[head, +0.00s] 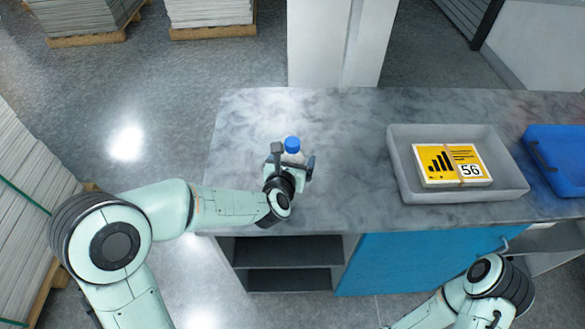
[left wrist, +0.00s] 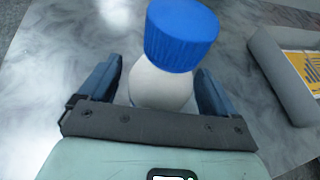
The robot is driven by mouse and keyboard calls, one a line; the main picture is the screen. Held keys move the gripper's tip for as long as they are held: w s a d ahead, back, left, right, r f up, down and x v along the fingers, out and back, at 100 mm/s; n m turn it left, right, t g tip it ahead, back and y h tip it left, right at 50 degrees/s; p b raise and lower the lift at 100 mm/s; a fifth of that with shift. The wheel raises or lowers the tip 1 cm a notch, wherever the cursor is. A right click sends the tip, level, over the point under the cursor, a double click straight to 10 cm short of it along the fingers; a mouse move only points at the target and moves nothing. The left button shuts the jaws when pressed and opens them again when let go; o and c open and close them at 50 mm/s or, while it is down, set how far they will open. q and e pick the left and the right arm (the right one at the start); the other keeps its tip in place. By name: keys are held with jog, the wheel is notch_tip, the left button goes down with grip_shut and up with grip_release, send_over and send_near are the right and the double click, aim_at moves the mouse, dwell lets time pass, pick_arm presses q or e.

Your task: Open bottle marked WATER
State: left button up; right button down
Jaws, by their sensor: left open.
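A white bottle with a blue cap (head: 292,144) stands upright on the grey marbled counter (head: 350,135). In the left wrist view the ribbed blue cap (left wrist: 181,36) sits on the white bottle (left wrist: 160,86). No WATER marking can be read in either view. My left gripper (head: 291,165) is open, with one finger on each side of the bottle below the cap. Gaps show between the fingers and the bottle in the left wrist view. The lower bottle is hidden by the gripper. My right arm shows at the lower right of the head view, its gripper out of view.
A grey tray (head: 400,165) on the counter, right of the bottle, holds a stack of yellow and white cards (head: 452,165) marked 56. A blue tray (head: 540,155) stands further right. The counter behind the bottle is clear.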

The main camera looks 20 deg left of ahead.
aim_at(293, 141)
pick_arm(q)
jog(key=shift+s, duration=0.1)
